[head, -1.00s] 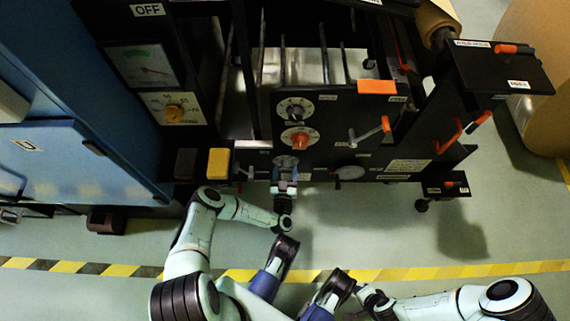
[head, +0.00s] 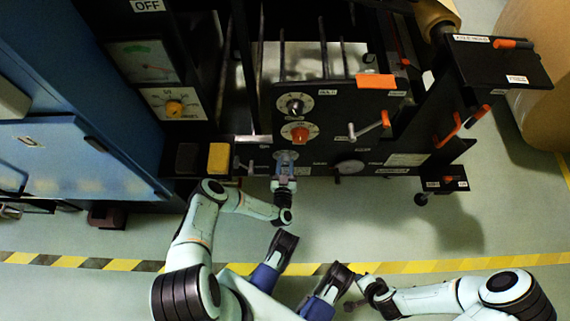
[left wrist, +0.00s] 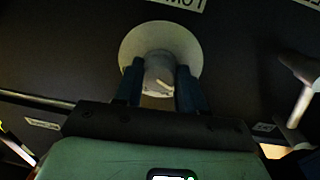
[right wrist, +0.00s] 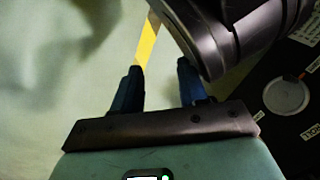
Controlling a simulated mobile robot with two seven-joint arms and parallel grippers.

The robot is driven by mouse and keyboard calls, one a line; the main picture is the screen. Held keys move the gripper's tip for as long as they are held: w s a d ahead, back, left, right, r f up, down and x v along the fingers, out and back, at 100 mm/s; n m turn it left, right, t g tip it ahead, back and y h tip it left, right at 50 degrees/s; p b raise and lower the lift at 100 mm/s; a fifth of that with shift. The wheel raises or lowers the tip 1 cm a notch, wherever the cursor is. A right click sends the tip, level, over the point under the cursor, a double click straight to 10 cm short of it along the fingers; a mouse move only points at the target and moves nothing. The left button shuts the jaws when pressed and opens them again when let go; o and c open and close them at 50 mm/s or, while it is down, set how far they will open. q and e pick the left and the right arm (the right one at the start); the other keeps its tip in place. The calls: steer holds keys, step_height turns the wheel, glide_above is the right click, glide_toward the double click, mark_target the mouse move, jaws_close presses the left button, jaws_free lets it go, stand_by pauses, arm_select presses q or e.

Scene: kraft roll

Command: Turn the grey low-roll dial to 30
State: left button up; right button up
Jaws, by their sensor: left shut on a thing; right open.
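The grey low-roll dial (left wrist: 158,72) shows in the left wrist view as a pale knob on a round plate, under a label that reads in part "LOW". My left gripper (left wrist: 160,88) is shut on the knob, one finger on each side. A pale pointer mark on the knob's face is visible, but I cannot read a scale. In the head view the left gripper (head: 285,163) covers most of this dial, below the orange dial (head: 299,132). My right gripper (right wrist: 158,85) is open and empty, away from the panel.
Another dial (head: 295,105) sits above the orange one. A crank with an orange handle (head: 385,119) and a grey round disc (head: 350,166) lie to the right. A yellow pedal or block (head: 219,157) is at left.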

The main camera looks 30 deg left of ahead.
arm_select(q)
steer(key=shift+w+r+m+p, duration=0.1)
steer(key=shift+r+m+p, duration=0.2)
steer(key=shift+m+p, duration=0.7)
steer(key=m+p, duration=0.1)
steer(key=m, duration=0.1)
steer(key=shift+m, duration=0.4)
steer(key=shift+m+p, duration=0.45)
steer(key=shift+m, duration=0.45)
steer(key=m, duration=0.2)
steer(key=shift+m+g+p, duration=0.3)
steer(key=shift+m, duration=1.7)
steer(key=shift+a+m+b, duration=0.1)
steer(key=shift+m+b, duration=0.2)
steer(key=shift+m, duration=1.4)
arm_select(e)
step_height(320, 180, up, 6)
steer(key=a, duration=0.2)
steer(key=shift+a+y, duration=0.2)
steer(key=shift+y, duration=0.1)
arm_select(q)
steer(key=shift+g+y, duration=0.3)
steer(key=shift+y, duration=0.1)
arm_select(e)
steer(key=shift+w, duration=0.1)
